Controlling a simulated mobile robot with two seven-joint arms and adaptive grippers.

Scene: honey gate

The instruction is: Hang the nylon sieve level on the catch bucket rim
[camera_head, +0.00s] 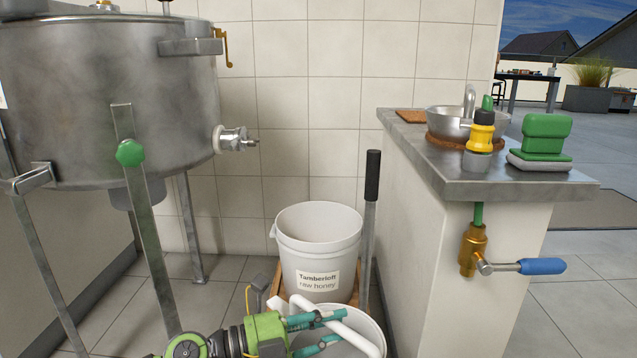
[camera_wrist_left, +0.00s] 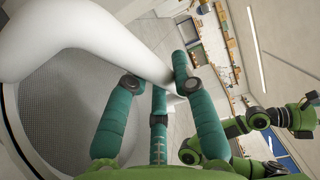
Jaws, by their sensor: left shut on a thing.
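The nylon sieve (camera_head: 356,333) shows at the bottom of the head view, in front of and below the bucket rim, apart from that rim. It has a thick white curved edge and a pale round body. My left gripper (camera_head: 323,331) is shut on its white edge. In the left wrist view the teal fingers (camera_wrist_left: 163,95) pinch that edge, with grey mesh (camera_wrist_left: 65,100) to the left.
The bucket sits on a wooden base beside an upright black-gripped handle (camera_head: 372,178). A steel tank (camera_head: 80,100) with an outlet (camera_head: 236,139) stands at left. A counter (camera_head: 450,165) at right holds a basin (camera_head: 445,122); a brass valve (camera_head: 472,250) hangs before it.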

